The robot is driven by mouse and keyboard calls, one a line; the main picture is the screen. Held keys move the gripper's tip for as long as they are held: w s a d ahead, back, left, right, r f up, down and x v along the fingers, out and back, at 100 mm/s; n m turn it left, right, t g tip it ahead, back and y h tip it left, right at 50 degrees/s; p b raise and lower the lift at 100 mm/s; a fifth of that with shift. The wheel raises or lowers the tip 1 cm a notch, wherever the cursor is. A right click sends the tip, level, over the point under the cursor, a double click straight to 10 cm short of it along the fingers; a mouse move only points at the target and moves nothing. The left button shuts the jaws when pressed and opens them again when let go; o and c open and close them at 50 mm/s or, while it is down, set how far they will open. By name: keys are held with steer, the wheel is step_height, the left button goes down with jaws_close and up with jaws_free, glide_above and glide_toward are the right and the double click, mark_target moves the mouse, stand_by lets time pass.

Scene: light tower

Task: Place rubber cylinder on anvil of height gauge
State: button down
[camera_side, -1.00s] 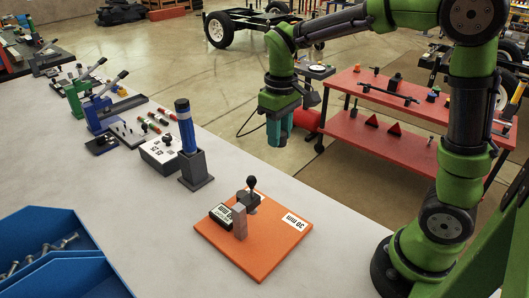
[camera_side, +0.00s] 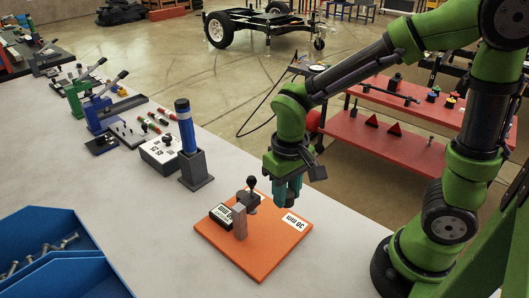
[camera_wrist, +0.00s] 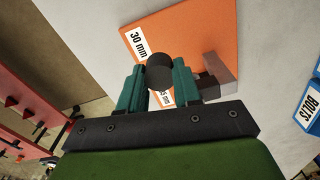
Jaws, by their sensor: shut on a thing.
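My gripper (camera_side: 288,193) points down with teal fingers, close above the back right edge of the orange base in the side view. In the wrist view its fingers (camera_wrist: 160,85) are shut on the dark rubber cylinder (camera_wrist: 159,76). The cylinder is not clear in the side view. The height gauge (camera_side: 239,222) has a grey upright block, a black knob and a dark display on the orange base (camera_side: 262,255). A 30 mm label is on that base. The gauge's grey block (camera_wrist: 216,72) also shows right of the fingers in the wrist view. The anvil cannot be made out clearly.
A blue post in a dark stand (camera_side: 193,165) and a white box (camera_side: 162,154) stand left of the gauge. Blue bolt bins (camera_side: 60,245) are at the front left. The grey bench (camera_side: 150,222) between is clear. A red cart (camera_side: 375,140) stands behind.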

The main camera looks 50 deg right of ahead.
mark_target(284, 230)
stand_by(0.3)
step_height(284, 230, down, 10)
steer(key=shift+r, duration=0.2)
stand_by(0.3)
steer(key=shift+f, duration=0.1)
steer(key=c, duration=0.8)
jaws_free()
steer(key=r, duration=1.6)
steer(key=shift+s+a+r, duration=0.25)
steer(key=shift+r, duration=0.05)
steer(key=s+d+r+t, duration=0.1)
steer(key=t, duration=0.1)
steer(key=s+d+r+m+t+y, duration=0.1)
steer(key=d+r+t, duration=0.1)
steer(key=s+d+r+t+y, duration=0.1)
steer(key=d+r+t, duration=0.1)
steer(key=shift+s+r+m, duration=0.2)
steer(key=shift+s+m, duration=0.05)
steer(key=shift+m, duration=0.15)
steer(key=shift+o, duration=0.5)
steer(key=shift+s+d+r+t, duration=0.25)
steer(key=shift+d+r+t, duration=0.1)
steer(key=shift+t, duration=0.25)
